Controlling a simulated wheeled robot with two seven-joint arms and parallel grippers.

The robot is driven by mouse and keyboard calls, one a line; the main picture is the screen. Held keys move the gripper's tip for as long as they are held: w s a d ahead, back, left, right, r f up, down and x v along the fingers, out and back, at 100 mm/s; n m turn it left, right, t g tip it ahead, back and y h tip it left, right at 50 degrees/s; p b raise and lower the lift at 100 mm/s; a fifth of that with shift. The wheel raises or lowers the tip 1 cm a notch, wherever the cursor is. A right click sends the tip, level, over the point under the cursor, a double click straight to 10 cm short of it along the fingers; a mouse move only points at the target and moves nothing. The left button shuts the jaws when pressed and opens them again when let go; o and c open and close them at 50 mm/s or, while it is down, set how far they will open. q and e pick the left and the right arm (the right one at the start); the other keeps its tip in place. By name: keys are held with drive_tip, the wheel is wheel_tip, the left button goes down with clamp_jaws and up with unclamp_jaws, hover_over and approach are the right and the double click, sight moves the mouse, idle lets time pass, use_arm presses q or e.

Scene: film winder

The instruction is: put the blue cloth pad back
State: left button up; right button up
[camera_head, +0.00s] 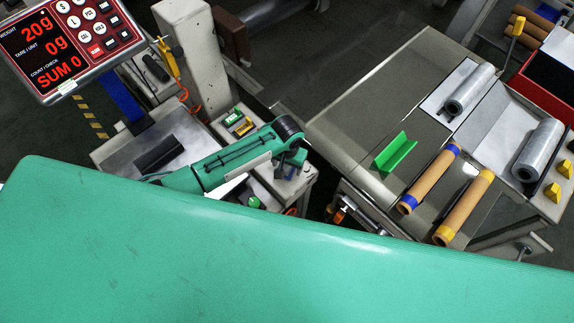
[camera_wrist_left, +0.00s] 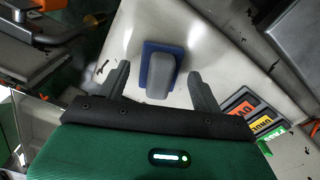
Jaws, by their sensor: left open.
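The blue cloth pad (camera_wrist_left: 146,66) has a grey block-shaped grip (camera_wrist_left: 160,75) on it and shows in the left wrist view over a pale, scuffed machine surface. My left gripper (camera_wrist_left: 159,69) is open, with one dark finger on each side of the pad and visible gaps between them. I cannot tell how far the fingertips are from the surface. In the head view my left gripper (camera_head: 288,164) is at the end of the teal arm, over the small pale stand; the pad is hard to make out there. My right gripper is not in view.
Colored labels (camera_wrist_left: 265,122) lie right of the gripper in the wrist view. In the head view, a scale display (camera_head: 62,45) stands at upper left, a pale post (camera_head: 192,50) behind the arm. A bench to the right holds a green angled piece (camera_head: 396,153) and orange-brown rolls (camera_head: 430,178).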

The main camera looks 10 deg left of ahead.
sight(287, 166)
use_arm(q)
wheel_tip(287, 166, up, 11)
drive_tip(key=shift+r+p, duration=0.2)
drive_tip(key=shift+p, duration=0.1)
idle(0.5)
